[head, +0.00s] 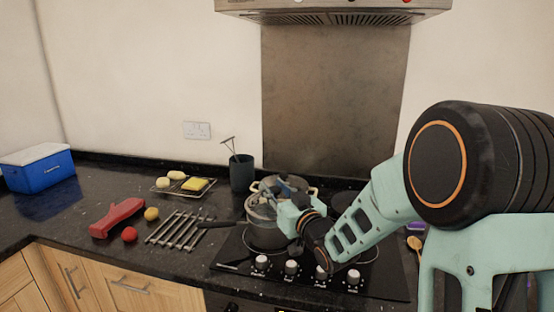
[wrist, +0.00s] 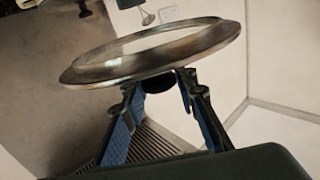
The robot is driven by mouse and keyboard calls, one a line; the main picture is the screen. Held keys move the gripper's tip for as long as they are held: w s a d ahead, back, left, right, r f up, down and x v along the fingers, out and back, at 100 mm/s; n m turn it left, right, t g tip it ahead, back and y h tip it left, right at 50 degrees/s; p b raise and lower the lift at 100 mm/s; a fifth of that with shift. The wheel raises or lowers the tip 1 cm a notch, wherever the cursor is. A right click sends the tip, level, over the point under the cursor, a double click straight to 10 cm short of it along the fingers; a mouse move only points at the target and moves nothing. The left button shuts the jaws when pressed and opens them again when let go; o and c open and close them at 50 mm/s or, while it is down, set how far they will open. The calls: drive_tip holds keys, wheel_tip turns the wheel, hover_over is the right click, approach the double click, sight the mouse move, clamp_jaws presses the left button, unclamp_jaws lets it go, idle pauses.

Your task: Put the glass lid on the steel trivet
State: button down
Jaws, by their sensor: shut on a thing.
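The glass lid (wrist: 105,70) has a wide steel rim and a dark knob, and fills the upper middle of the wrist view. My gripper (wrist: 163,98) is shut on the lid, its two fingers at the knob. In the head view my gripper (head: 282,212) is over the front saucepan (head: 266,236), and the lid (head: 262,204) shows there at the pan's top, partly hidden by the gripper. I cannot tell whether the lid touches the pan. The steel trivet (head: 179,231), a set of parallel bars, lies bare on the counter left of the hob.
The saucepan's dark handle (head: 216,224) points left toward the trivet. A pot with cream handles (head: 311,190) stands behind. A red lemon-squeezer-like object (head: 117,217), yellow ball (head: 151,214) and red ball (head: 129,234) lie left of the trivet. A rack with sponges (head: 163,188) and utensil pot (head: 241,174) stand behind.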

drive_tip(key=s+d+m+t+h+p, duration=0.1)
drive_tip(key=d+h, duration=0.3)
drive_tip(key=d, duration=0.4)
drive_tip(key=s+d+f+m+t+h+p, duration=0.1)
drive_tip(key=s+d+m+h+p, duration=0.3)
drive_tip(key=d, duration=0.4)
drive_tip(key=shift+f, duration=0.15)
drive_tip(key=shift+d, duration=0.15)
